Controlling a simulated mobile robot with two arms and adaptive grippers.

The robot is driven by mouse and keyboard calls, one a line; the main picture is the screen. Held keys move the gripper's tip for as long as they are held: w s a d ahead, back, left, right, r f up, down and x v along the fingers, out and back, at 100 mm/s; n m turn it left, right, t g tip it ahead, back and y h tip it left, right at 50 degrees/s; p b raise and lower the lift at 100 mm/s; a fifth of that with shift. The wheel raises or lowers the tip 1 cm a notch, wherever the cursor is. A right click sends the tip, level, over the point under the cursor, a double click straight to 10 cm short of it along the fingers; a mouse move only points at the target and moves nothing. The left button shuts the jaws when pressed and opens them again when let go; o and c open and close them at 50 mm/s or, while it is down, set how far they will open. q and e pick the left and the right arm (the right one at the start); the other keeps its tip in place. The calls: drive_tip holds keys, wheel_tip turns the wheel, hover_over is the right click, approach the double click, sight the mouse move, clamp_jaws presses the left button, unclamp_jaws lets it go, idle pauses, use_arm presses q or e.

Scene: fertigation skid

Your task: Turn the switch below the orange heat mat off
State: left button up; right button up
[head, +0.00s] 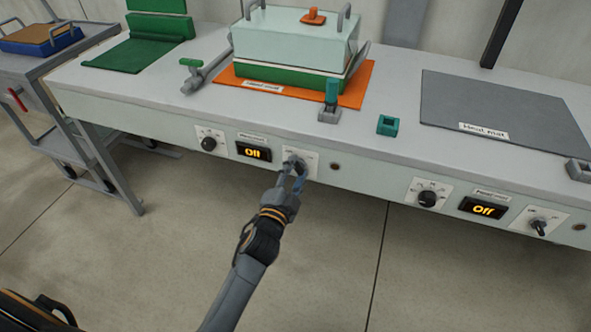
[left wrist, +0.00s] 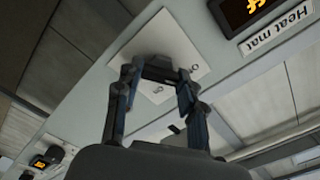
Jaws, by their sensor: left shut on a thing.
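The orange heat mat (head: 357,84) lies on the bench top, under a green and pale box. Below it, on the bench's front panel, is a white switch plate (head: 312,158). My left gripper (head: 297,165) is at this plate, shut on the switch, whose lever is mostly hidden by the fingers. In the left wrist view the fingers (left wrist: 155,70) close in front of the white plate (left wrist: 150,45). My right gripper is not in view.
A dial (head: 209,143) sits left of the display. A grey heat mat (head: 500,105) lies at the right, with its own dial (head: 427,198), "Off" display (head: 483,208) and switch (head: 538,226) below. A green block (head: 387,125) stands near the bench edge. The floor before the bench is clear.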

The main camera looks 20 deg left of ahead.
use_arm(q)
drive_tip(key=shift+a+n+p, duration=0.1)
drive_tip(key=shift+n+p, duration=0.35)
drive_tip(key=shift+n, duration=0.95)
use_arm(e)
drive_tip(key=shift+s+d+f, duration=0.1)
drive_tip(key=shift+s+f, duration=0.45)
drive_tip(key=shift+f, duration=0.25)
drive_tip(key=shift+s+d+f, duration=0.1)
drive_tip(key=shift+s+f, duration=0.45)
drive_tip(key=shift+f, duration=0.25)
use_arm(q)
drive_tip(key=shift+f, duration=0.1)
drive_tip(key=o, duration=1.2)
drive_tip(key=shift+c, duration=0.2)
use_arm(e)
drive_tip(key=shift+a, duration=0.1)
use_arm(q)
drive_tip(key=shift+s, duration=0.15)
drive_tip(key=s, duration=1.1)
drive_tip(key=shift+s+a, duration=0.2)
drive_tip(key=shift+s, duration=0.15)
